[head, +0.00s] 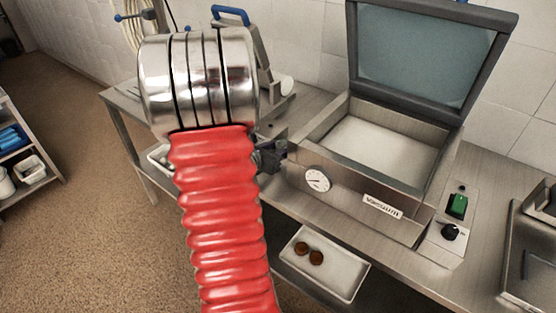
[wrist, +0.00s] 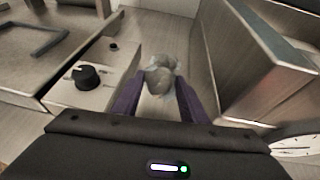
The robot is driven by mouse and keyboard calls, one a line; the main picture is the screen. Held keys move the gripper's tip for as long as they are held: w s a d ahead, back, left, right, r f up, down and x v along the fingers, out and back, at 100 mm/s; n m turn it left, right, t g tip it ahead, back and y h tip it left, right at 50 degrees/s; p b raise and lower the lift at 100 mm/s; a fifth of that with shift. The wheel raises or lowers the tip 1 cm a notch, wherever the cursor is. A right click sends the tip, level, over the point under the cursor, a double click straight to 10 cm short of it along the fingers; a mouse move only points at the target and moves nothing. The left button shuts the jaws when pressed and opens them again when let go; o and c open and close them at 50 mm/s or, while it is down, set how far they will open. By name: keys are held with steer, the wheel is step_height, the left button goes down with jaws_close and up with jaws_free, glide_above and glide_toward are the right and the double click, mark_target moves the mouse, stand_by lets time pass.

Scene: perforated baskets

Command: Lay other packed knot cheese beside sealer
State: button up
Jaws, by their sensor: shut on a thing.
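My gripper (wrist: 158,92) is shut on a packed knot cheese (wrist: 160,76), a pale grey knotted lump in a clear bag, between its purple fingers in the wrist view. In the head view only a dark part of my gripper (head: 270,153) shows beside the sealer's left front corner. My arm hides the rest, and the cheese cannot be made out there. The sealer (head: 345,190) is a steel box with a raised grey-framed lid (head: 425,55), a gauge and an empty-looking chamber. The sealer's side (wrist: 255,65) also seems to fill the right of the wrist view.
A white tray (head: 350,283) with two brown pieces sits below the bench front. Another white tray (head: 156,160) is partly hidden behind my arm. A device with a blue handle (head: 230,14) stands behind. A panel with a black knob (wrist: 87,77) lies left of my gripper.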

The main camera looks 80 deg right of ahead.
steer(key=shift+f, duration=0.1)
steer(key=shift+f, duration=1.95)
steer(key=shift+f, duration=0.1)
steer(key=o, duration=1)
steer(key=shift+o, duration=0.2)
steer(key=v, duration=1.2)
steer(key=shift+s, duration=0.1)
